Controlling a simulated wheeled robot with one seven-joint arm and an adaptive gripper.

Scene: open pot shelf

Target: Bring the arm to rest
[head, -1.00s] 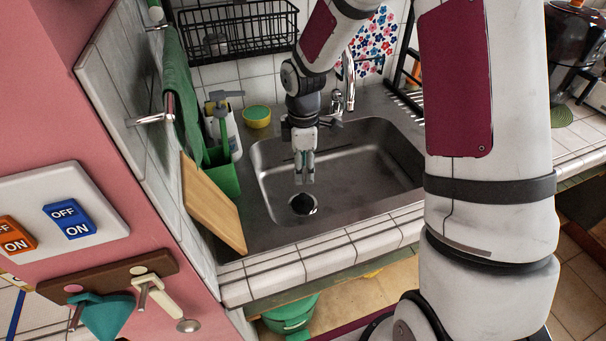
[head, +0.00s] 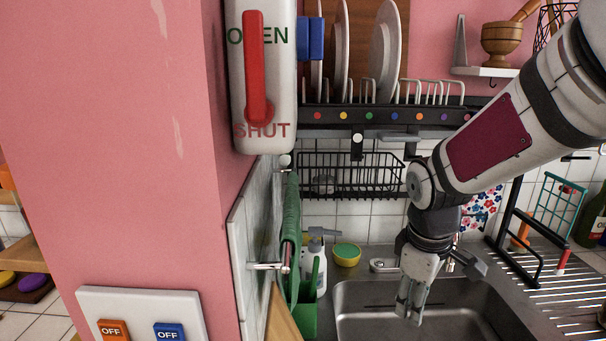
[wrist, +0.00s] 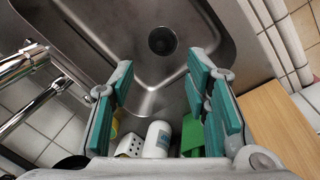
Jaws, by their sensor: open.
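My gripper (head: 409,312) hangs pointing down over the steel sink (head: 352,296) in the head view. In the wrist view my gripper (wrist: 160,92) has its teal-padded fingers spread apart with nothing between them. The sink basin and its round drain (wrist: 162,40) lie beyond the fingertips. My arm comes in from the upper right of the head view.
A tap (wrist: 22,62) stands close by my gripper. A green caddy (head: 305,308), a white bottle (head: 317,262) and a yellow-green tub (head: 346,254) stand left of the sink. A wire basket (head: 350,175) and plate rack (head: 385,115) hang above. A dish drainer (head: 550,290) is at right.

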